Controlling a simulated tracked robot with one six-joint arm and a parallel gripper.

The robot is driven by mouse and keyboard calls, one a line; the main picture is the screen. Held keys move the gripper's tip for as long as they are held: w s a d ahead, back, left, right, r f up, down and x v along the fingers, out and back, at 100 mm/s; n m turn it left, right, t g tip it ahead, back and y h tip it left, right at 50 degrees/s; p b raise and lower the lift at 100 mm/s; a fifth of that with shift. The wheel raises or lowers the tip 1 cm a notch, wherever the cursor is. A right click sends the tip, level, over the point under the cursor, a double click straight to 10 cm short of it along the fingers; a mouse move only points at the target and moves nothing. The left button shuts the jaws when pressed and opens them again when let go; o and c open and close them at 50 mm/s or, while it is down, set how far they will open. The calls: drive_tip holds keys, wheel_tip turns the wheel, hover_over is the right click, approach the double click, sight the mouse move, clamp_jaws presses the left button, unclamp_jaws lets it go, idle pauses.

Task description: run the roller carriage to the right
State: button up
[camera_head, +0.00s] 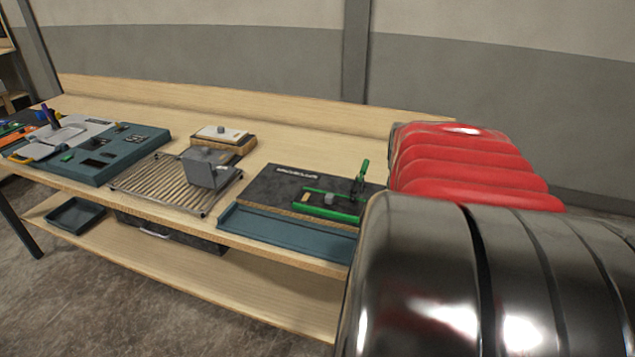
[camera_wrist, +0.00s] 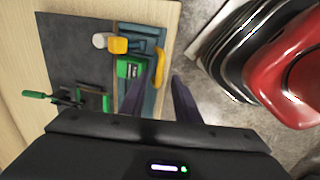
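In the head view, a grey box-shaped carriage (camera_head: 207,168) with a small knob on top stands on a flat bed of slim wooden rollers (camera_head: 150,186) in a dark frame, at the middle of the bench. It sits at the right part of that bed. The wrist view does not show the carriage or the rollers. My gripper (camera_wrist: 171,70) shows there with two dark fingers apart and nothing between them. It is over the bench's front edge, by a teal tray (camera_wrist: 137,70). In the head view the gripper is hidden.
Right of the rollers is a dark board (camera_head: 262,185) with a green clamp frame (camera_head: 330,203); a teal tray (camera_head: 290,232) lies in front. A teal console (camera_head: 100,160) is to the left. A white-topped wooden block (camera_head: 222,135) stands behind the carriage.

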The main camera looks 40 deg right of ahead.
wheel_tip(320, 180, up, 9)
drive_tip(key=a, duration=0.1)
drive_tip(key=shift+s+a+f, duration=0.15)
drive_tip(key=shift+s+a, duration=0.1)
drive_tip(key=shift+s, duration=0.2)
drive_tip(key=w+a+f+t+y, duration=0.1)
drive_tip(key=w+a+f, duration=0.1)
drive_tip(key=w+a, duration=0.35)
drive_tip(key=w+a+f, duration=0.1)
drive_tip(key=w+a, duration=0.2)
drive_tip(key=a, duration=0.5)
drive_tip(key=s+a+f+m+t+y, duration=0.1)
drive_tip(key=a+m, duration=0.4)
drive_tip(key=a, duration=1.2)
drive_tip(key=shift+s+a+f+m+t, duration=0.45)
drive_tip(key=shift+s+t, duration=0.2)
drive_tip(key=shift+t, duration=0.65)
